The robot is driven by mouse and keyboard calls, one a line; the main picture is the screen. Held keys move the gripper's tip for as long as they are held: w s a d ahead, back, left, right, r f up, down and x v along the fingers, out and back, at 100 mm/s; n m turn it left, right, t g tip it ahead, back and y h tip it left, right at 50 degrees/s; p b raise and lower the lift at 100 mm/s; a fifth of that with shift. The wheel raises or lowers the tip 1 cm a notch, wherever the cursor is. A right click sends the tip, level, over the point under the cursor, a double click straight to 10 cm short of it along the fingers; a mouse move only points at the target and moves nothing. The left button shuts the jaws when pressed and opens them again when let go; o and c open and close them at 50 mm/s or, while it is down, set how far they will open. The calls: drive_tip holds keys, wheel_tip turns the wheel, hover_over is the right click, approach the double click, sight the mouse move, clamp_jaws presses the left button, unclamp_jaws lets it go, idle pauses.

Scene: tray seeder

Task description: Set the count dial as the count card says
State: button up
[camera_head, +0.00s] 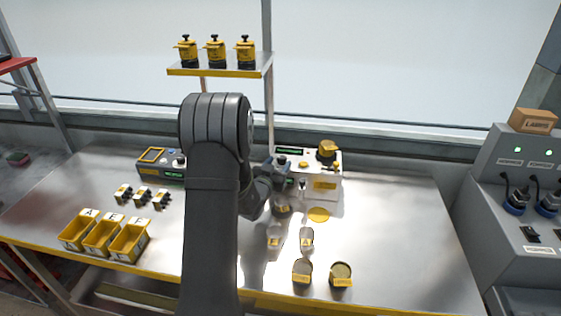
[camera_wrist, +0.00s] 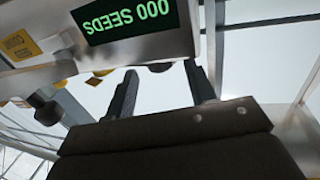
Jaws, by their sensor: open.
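The seed-counting machine (camera_head: 331,187), a white box with a yellow cup on top, stands at the back of the bench. In the wrist view its green display (camera_wrist: 128,16) shows upside down and reads 000 SEEDS. My gripper (camera_wrist: 160,72) is open, with nothing visible between its two dark fingers, just beside the machine's display side. In the head view my arm and wrist cover part of the machine's left front. I cannot make out the count dial for certain, nor the count card or its writing.
Yellow bins (camera_head: 101,236) and several small dark-and-yellow blocks (camera_head: 143,193) are at left. A grey device (camera_head: 148,167) stands behind them. Glass cups (camera_head: 307,238) and two yellow-labelled tins (camera_head: 341,274) stand in front of the machine. A shelf (camera_head: 218,72) is above. The bench's right side is clear.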

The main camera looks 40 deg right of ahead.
drive_tip(key=shift+x, duration=1.35)
drive_tip(key=c, duration=1)
drive_tip(key=shift+o, duration=0.2)
drive_tip(key=shift+a, duration=0.1)
